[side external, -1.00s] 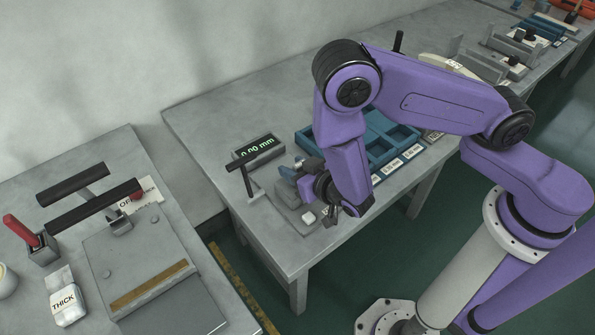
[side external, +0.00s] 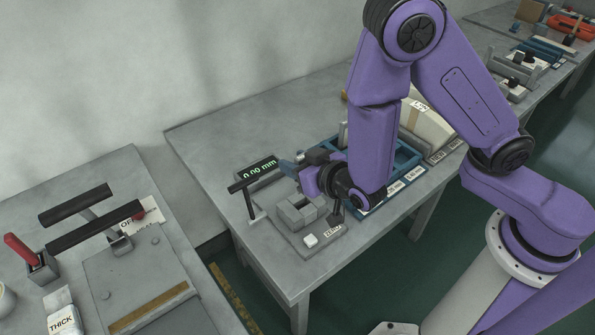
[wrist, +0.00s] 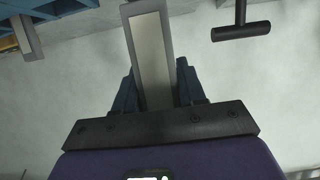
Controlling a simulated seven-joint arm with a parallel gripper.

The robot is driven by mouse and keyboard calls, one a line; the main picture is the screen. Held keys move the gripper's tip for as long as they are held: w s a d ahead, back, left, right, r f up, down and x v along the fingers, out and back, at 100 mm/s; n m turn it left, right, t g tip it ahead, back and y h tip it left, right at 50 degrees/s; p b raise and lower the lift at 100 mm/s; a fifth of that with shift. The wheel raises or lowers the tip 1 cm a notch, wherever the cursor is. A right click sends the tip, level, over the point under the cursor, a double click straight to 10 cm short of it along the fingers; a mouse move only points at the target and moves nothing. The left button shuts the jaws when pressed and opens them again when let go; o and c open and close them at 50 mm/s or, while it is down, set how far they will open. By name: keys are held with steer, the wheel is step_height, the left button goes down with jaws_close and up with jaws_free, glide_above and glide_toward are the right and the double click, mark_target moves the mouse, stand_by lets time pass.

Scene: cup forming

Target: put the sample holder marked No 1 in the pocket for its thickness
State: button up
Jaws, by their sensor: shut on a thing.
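My gripper (side external: 290,168) is shut on a sample holder, a long flat grey bar with a pale inset strip (wrist: 150,55). The holder sticks out between the two blue fingers in the wrist view. No mark can be read on it, and in the side view I cannot make it out clearly. The gripper is above the back of the grey thickness gauge (side external: 300,212), whose display (side external: 259,168) reads 0.00 mm. The blue pocket tray (side external: 408,156) is to the right, partly hidden behind my arm. Its labels (side external: 392,190) are too small to read surely.
A black T-handle (side external: 250,185) stands at the gauge's left. A pale box (side external: 425,125) stands behind the tray. A press with black bars (side external: 95,220) is on the left table.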

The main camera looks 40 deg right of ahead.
steer(key=s+d, duration=0.3)
steer(key=d, duration=1.2)
steer(key=shift+f, duration=4.4)
steer(key=shift+f, duration=0.15)
steer(key=o, duration=1.1)
